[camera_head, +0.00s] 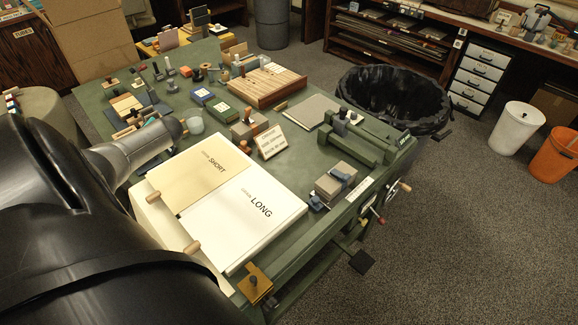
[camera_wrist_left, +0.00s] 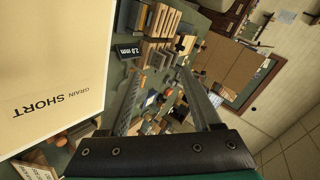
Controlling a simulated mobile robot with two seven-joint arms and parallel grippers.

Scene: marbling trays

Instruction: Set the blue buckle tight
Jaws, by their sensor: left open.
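A stack of grey blocks (camera_head: 335,183) stands near the front right edge of the green bench. A small blue piece (camera_head: 341,175) lies on top of it, and another blue piece (camera_head: 317,203) sits at its lower left. They are too small to tell which is the buckle or how tight it is. My left arm comes in from the left over the bench, well away from the stack. In the left wrist view my left gripper (camera_wrist_left: 160,78) has its two fingers apart with nothing held between them. My right gripper is not in view.
Boards marked SHORT (camera_head: 193,175) and LONG (camera_head: 240,222) lie between my left arm and the stack. A small sign (camera_head: 270,141), a grey-beige plate (camera_head: 311,111) and a green press (camera_head: 365,140) stand behind the stack. A black-lined bin (camera_head: 395,97) is beyond the bench.

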